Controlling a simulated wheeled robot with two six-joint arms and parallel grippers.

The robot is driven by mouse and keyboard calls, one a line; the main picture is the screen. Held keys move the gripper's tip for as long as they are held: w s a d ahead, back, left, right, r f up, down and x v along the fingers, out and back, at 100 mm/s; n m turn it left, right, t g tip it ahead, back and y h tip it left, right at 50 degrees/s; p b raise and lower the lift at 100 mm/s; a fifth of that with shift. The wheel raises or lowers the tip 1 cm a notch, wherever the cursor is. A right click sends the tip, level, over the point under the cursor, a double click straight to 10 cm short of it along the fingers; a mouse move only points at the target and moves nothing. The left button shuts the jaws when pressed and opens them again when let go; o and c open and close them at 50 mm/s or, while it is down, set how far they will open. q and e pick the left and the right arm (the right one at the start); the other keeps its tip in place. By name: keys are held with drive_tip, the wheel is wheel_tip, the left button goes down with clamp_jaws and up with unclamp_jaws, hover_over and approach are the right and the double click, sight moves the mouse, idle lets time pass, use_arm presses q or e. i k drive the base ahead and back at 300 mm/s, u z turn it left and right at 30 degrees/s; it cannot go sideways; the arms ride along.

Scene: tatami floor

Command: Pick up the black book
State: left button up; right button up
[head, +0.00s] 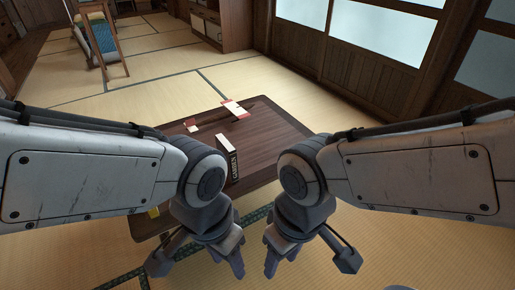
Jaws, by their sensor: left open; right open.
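The black book (234,167) is on the low dark wooden table (272,130). Its dark spine with pale lettering faces me, and a white edge shows at its top. It seems to stand upright; my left arm hides part of its left side. My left gripper (199,263) is open and empty, nearer to me than the book and lower in the picture. My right gripper (309,262) is open and empty, to the right of the book and also nearer to me. Neither gripper touches the book.
A red and white item (235,108) lies at the table's far side, with a smaller red and white piece (191,127) left of it. Tatami (140,93) lies open beyond; a wooden chair (101,42) stands far left.

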sight(223, 144)
drive_tip(key=z, duration=0.05)
drive_tip(key=i, duration=1.25)
drive_tip(key=u, duration=0.45)
